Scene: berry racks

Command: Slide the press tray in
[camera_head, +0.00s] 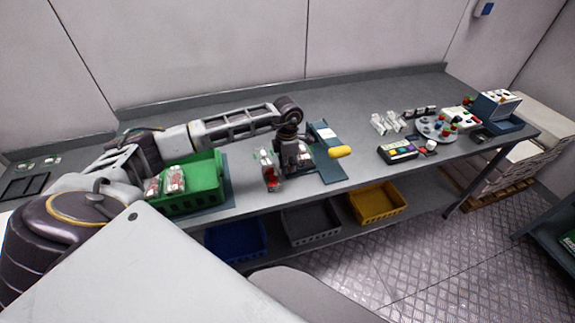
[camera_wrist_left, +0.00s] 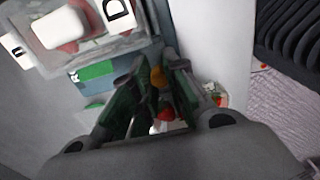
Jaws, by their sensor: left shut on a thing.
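A long blue slab (camera_head: 327,158) with a white label and a yellow knob (camera_head: 340,151) at its front lies near the middle of the table. I cannot tell which part is the press tray. My left gripper (camera_head: 292,164) is just left of the slab, pointing down. In the left wrist view its green-tinted fingers (camera_wrist_left: 158,95) are close together. Orange and red show between and behind them, but what they grip is not clear. A small white, red and green item (camera_head: 270,172) shows at the gripper's left. My right gripper is out of view.
A green crate (camera_head: 203,202) with clear-lidded packs stands at the left. A coloured button box (camera_head: 400,158), white racks (camera_head: 385,123) and a round plate (camera_head: 437,131) are to the right. Bins sit on the shelf below. The table's back is clear.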

